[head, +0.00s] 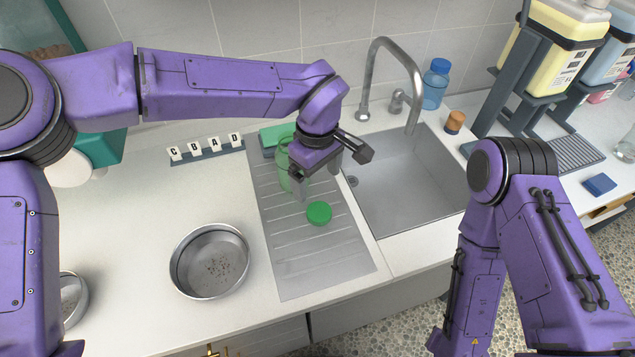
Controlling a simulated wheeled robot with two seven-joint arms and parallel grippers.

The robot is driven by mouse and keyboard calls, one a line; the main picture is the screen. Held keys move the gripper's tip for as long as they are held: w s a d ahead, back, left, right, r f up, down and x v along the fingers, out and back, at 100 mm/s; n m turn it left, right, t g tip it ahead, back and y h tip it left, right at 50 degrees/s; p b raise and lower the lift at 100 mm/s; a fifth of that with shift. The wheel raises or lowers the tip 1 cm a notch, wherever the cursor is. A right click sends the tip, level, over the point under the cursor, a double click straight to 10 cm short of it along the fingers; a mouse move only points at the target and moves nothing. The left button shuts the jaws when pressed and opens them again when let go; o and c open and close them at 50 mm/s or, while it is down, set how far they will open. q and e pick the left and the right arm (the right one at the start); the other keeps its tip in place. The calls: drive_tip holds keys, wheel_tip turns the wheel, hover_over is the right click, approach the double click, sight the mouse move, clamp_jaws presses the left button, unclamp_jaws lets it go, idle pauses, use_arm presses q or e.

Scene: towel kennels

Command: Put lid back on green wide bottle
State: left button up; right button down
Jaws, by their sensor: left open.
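The green lid (319,213) lies on the grey draining board (305,262), left of the sink. A translucent green wide bottle (284,162) stands behind it on the board, partly hidden by my left gripper. My left gripper (331,172) is open and empty, pointing down above and behind the lid, in front of the bottle. The bottle's mouth is mostly hidden by the gripper, and no lid is visible on it. My right arm hangs at the right, and its gripper is outside the picture.
A metal bowl (210,261) stands on the counter left of the board. The sink (405,185) with a tall tap (418,82) lies right. A blue bottle (436,84) and brown-topped jar (455,122) stand behind it. Letter tiles (215,144) stand at back left.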

use_arm(q)
hover_over(319, 212)
drive_tip(key=w, duration=0.1)
drive_tip(key=f, duration=0.3)
drive_tip(key=f+p, duration=0.1)
drive_tip(key=shift+a+f, duration=0.25)
drive_tip(key=shift+f, duration=0.1)
drive_tip(key=shift+s+f, duration=0.1)
drive_tip(key=shift+s, duration=0.35)
drive_tip(key=shift+w+d+f, duration=0.1)
drive_tip(key=shift+f, duration=0.15)
drive_tip(key=f, duration=0.1)
drive_tip(key=f+p, duration=0.1)
drive_tip(key=f, duration=0.1)
drive_tip(key=shift+d+f+p, duration=0.25)
drive_tip(key=shift+f+p, duration=0.1)
drive_tip(key=shift+f, duration=0.4)
use_arm(e)
drive_tip(key=r, duration=0.3)
drive_tip(key=shift+s, duration=0.2)
